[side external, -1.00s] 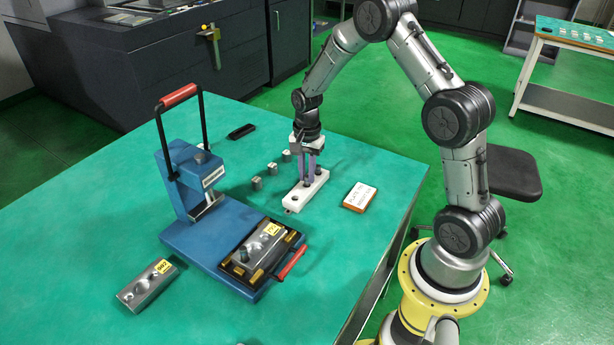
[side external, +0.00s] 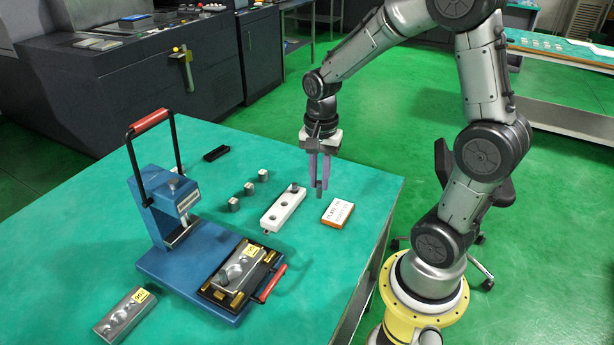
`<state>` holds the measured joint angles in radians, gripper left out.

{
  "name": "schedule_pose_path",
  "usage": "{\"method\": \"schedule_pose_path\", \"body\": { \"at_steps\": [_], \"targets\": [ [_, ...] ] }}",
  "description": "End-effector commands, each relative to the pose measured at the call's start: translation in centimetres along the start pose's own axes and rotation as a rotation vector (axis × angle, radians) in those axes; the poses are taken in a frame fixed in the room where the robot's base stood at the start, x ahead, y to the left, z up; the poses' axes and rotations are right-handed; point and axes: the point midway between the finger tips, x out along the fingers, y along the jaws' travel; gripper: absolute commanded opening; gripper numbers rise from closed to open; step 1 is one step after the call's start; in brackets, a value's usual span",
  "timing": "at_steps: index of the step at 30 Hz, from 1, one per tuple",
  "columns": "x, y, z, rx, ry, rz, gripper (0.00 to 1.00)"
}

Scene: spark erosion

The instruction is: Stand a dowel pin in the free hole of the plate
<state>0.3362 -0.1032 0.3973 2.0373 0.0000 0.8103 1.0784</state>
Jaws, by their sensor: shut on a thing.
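My gripper (side external: 319,184) is shut on a small grey dowel pin (side external: 319,192), which hangs upright below the purple fingers. It is above the table, between the white holder strip (side external: 272,219) and the white and orange box. The strip has dark round holes, and a grey pin (side external: 294,188) stands at its far end. A metal plate (side external: 226,280) with a yellow tag lies in the dark nest of the blue press. Round features show on its top, but I cannot tell which hole is free. A second tagged metal plate (side external: 120,317) lies at the front left.
The blue press (side external: 160,262) has a tall handle with a red grip (side external: 152,121). Several small grey blocks (side external: 249,189) stand behind the strip. The white and orange box (side external: 338,213) lies right of it. A black tray (side external: 215,153) is further back. The back right of the table is clear.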

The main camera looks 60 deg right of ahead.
Motion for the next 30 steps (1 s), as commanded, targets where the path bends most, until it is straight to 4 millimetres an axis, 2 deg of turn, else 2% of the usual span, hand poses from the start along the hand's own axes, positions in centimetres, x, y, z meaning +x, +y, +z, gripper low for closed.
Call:
{"method": "schedule_pose_path", "body": {
  "at_steps": [6, 8, 11, 17, 21, 27, 30],
  "targets": [
    [-0.5, 0.6, 0.3, 0.069, 0.001, -0.003, 0.0],
    [-0.9, 0.1, 0.1, 0.113, 0.006, -0.013, 0.0],
    [-1.2, -2.0, 0.7, 0.169, 0.009, -0.025, 0.0],
    [-1.1, -7.0, 4.7, 0.16, 0.006, -0.033, 0.0],
    [-0.5, -10.0, 9.1, 0.097, 0.002, -0.03, 0.0],
    [0.5, -11.9, 14.8, -0.036, 0.0, -0.014, 0.0],
    [0.9, -11.9, 16.4, -0.079, 0.0, -0.005, 0.0]
  ]
}}
